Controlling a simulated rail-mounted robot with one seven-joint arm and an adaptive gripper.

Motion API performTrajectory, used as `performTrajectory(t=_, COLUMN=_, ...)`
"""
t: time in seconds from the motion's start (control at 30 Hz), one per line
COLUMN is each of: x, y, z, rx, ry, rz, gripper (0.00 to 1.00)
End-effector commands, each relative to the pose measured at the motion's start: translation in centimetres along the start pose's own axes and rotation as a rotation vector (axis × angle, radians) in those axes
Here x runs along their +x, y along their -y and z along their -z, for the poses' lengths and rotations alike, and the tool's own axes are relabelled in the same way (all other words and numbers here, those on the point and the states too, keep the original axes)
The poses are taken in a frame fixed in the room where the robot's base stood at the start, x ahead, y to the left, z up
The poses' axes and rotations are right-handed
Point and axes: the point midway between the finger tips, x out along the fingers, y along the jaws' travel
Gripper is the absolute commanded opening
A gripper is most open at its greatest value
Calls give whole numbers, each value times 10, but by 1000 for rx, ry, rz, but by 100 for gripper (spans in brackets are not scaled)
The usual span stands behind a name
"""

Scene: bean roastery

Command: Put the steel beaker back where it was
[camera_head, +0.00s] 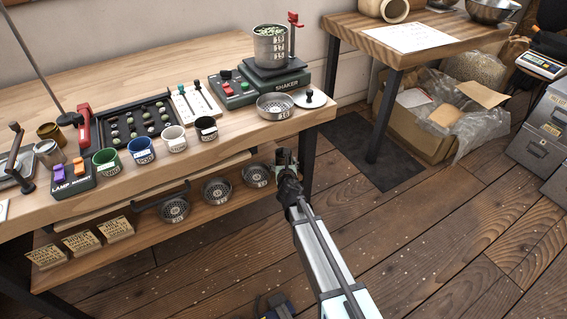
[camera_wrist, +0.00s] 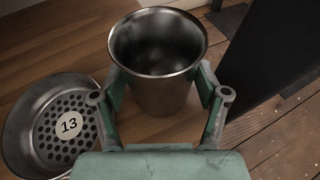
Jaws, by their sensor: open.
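The steel beaker (camera_wrist: 158,50) stands upright and looks empty in the wrist view, on a wooden surface that appears to be the right end of the lower shelf (camera_head: 202,211). My gripper (camera_wrist: 161,82) is open, with one finger on each side of the beaker. I cannot tell whether the fingers touch it. In the head view my gripper (camera_head: 286,163) is low at the shelf's right end, and it mostly hides the beaker there.
A perforated sieve marked 13 (camera_wrist: 62,126) sits close left of the beaker. A dark table leg (camera_head: 308,160) stands close on the right. The tabletop (camera_head: 235,140) above carries cups, a shaker (camera_head: 277,86) and a sieve (camera_head: 275,106). Open floor lies to the right.

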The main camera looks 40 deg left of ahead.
Motion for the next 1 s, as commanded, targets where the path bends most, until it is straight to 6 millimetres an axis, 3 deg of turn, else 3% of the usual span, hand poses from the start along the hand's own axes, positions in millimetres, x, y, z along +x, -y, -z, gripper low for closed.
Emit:
performTrajectory(t=0.6, x=-107, y=0, z=0, rx=-1, ry=0, rz=0, gripper=74)
performTrajectory(t=1.0, x=-115, y=0, z=0, rx=0, ry=0, rz=0, gripper=74)
